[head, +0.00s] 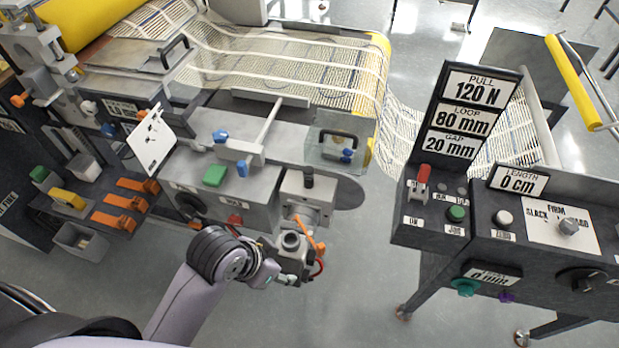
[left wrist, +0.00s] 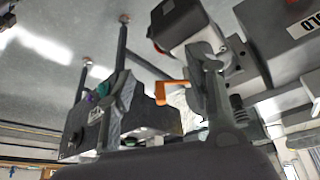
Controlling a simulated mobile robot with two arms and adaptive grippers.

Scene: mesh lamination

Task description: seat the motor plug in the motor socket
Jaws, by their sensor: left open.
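My left gripper (head: 288,268) reaches in from the lower left in the head view and is open, at the front of the machine. A red cable (head: 319,266) curves at the gripper's right. I cannot tell which part is the motor plug or the motor socket, or whether the gripper touches either. A grey motor-like block (head: 308,198) stands behind. The left wrist view shows a dark finger (left wrist: 214,92) close to an orange lever (left wrist: 172,92). My right gripper is not in view.
The laminating machine carries mesh (head: 290,70) at the back. A control console (head: 500,215) with signs stands at the right. Bare floor (head: 360,270) lies between machine and console.

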